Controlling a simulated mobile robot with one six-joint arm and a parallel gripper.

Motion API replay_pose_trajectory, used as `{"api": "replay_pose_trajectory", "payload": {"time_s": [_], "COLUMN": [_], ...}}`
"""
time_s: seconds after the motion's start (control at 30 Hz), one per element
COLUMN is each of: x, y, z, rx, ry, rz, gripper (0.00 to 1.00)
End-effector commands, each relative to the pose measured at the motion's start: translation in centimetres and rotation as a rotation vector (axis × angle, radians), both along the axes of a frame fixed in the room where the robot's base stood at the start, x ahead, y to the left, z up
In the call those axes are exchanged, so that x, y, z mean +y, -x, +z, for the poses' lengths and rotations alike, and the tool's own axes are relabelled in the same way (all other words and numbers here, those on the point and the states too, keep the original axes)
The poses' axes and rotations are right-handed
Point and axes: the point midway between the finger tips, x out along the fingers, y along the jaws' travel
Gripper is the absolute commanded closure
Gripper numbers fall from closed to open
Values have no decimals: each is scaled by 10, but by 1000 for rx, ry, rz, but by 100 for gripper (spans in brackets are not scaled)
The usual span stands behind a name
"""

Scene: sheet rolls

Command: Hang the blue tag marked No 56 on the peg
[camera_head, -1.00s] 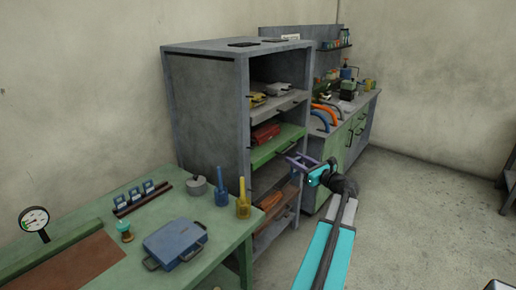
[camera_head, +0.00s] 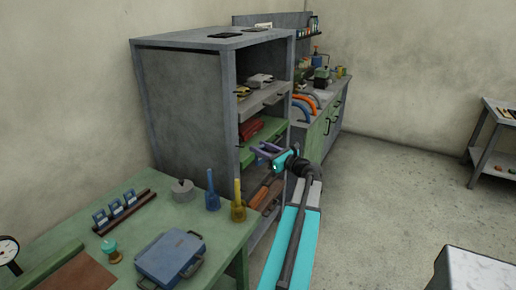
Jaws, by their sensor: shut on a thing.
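My gripper (camera_head: 266,149) is at the end of my arm, with purplish fingers, in front of the open side of the grey shelf cabinet. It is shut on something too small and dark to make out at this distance. Several small blue pieces (camera_head: 117,209) stand in a dark rack on the green table at lower left. Their markings cannot be read, so I cannot tell whether one is No 56. I cannot pick out the peg for the tag.
The grey cabinet (camera_head: 185,95) holds tools on pull-out shelves. The green table (camera_head: 75,222) carries a blue case (camera_head: 170,254), blue and yellow bottles and a gauge. A workbench (camera_head: 325,125) stands behind the cabinet.

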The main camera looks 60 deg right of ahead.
Motion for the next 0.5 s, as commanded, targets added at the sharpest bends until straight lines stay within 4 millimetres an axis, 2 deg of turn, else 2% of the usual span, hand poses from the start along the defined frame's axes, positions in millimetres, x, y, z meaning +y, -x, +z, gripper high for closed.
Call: {"api": "replay_pose_trajectory", "payload": {"time_s": [0.5], "x": [0], "y": [-3], "z": [0], "rx": [0], "ry": [0], "rz": [0], "gripper": [85]}}
